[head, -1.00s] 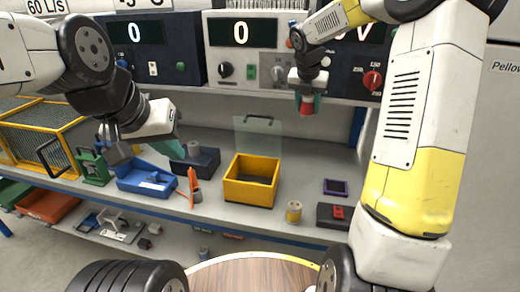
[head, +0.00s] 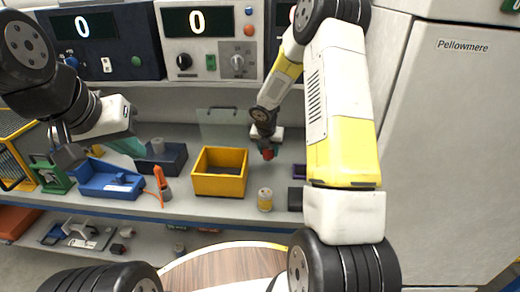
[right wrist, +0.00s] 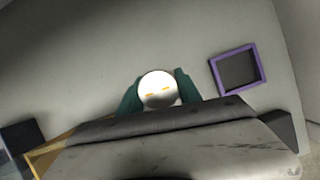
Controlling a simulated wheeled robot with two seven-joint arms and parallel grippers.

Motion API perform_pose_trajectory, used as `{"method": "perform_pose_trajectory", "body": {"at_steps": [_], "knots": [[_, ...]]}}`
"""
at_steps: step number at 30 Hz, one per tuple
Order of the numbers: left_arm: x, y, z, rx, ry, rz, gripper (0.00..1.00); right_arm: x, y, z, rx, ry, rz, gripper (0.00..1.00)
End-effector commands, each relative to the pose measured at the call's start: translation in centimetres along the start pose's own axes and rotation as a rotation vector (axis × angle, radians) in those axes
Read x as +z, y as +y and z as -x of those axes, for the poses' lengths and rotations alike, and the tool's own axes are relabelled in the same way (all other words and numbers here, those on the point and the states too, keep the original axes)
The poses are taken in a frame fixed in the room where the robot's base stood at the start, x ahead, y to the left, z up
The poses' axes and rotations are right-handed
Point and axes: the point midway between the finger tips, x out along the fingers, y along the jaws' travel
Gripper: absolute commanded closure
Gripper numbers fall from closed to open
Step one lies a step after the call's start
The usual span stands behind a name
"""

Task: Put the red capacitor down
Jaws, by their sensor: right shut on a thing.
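My right gripper (head: 267,147) is shut on the red capacitor (head: 268,154), low over the back part of the bench, to the right of the yellow bin. In the right wrist view, the capacitor's round white end (right wrist: 158,90) with two small orange marks sits between the teal fingers (right wrist: 160,92). I cannot tell whether the capacitor touches the bench. My left gripper (head: 128,145) is at the left above the bench, near a blue tray; its fingers are seen edge-on, so its opening is unclear.
The yellow bin (head: 220,184) stands left of the capacitor. A small yellow-banded can (head: 265,200) is near the front edge. A purple-framed square (right wrist: 238,70) lies flat to the right. A blue tray (head: 110,184) and an orange tool (head: 161,184) are left. Bare bench surrounds the capacitor.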

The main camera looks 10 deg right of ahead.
Motion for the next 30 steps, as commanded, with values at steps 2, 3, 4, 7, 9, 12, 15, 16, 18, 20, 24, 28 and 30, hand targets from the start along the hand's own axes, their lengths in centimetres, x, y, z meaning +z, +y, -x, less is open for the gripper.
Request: {"method": "perform_pose_trajectory", "body": {"at_steps": [2, 3, 4, 7, 9, 12, 15, 16, 18, 20, 24, 28, 30], "knots": [[0.0, 0.0, 0.0, 0.000, 0.000, 0.000, 1.00, -0.2, 0.0, -0.5, -0.001, 0.000, 0.001, 1.00], [0.0, 0.0, 0.0, 0.000, 0.000, 0.000, 1.00, -0.4, 0.0, -0.9, -0.001, 0.000, 0.002, 1.00], [0.0, 0.0, 0.0, 0.000, 0.000, 0.000, 1.00, -0.6, 0.0, -1.3, 0.000, 0.002, 0.003, 1.00], [0.0, 0.0, 0.0, 0.000, 0.000, 0.000, 1.00, -1.3, 0.1, -2.8, -0.001, 0.002, 0.003, 1.00], [0.0, 0.0, 0.0, 0.000, 0.000, 0.000, 1.00, -1.5, 0.0, -3.6, -0.001, 0.001, 0.002, 1.00], [0.0, 0.0, 0.0, 0.000, 0.000, 0.000, 1.00, -1.7, 0.0, -4.2, 0.000, 0.000, 0.001, 1.00], [0.0, 0.0, 0.0, 0.000, 0.000, 0.000, 1.00, -1.7, 0.0, -4.2, 0.000, -0.001, 0.000, 1.00], [0.0, 0.0, 0.0, 0.000, 0.000, 0.000, 1.00, -1.7, 0.0, -4.2, 0.000, -0.001, 0.000, 1.00], [0.0, 0.0, 0.0, 0.000, 0.000, 0.000, 1.00, -1.7, 0.0, -4.1, 0.000, -0.001, 0.000, 1.00], [0.0, 0.0, 0.0, 0.000, 0.000, 0.000, 1.00, -1.7, 0.0, -4.2, 0.000, -0.001, 0.000, 1.00], [0.0, 0.0, 0.0, 0.000, 0.000, 0.000, 1.00, -1.8, 0.0, -4.3, 0.000, -0.001, 0.000, 0.47], [0.0, 0.0, 0.0, 0.000, 0.000, 0.000, 1.00, -1.8, 0.0, -4.3, 0.000, -0.001, 0.000, 0.37], [0.0, 0.0, 0.0, 0.000, 0.000, 0.000, 1.00, -1.8, 0.0, -4.3, 0.000, 0.000, 0.000, 0.37]]}}
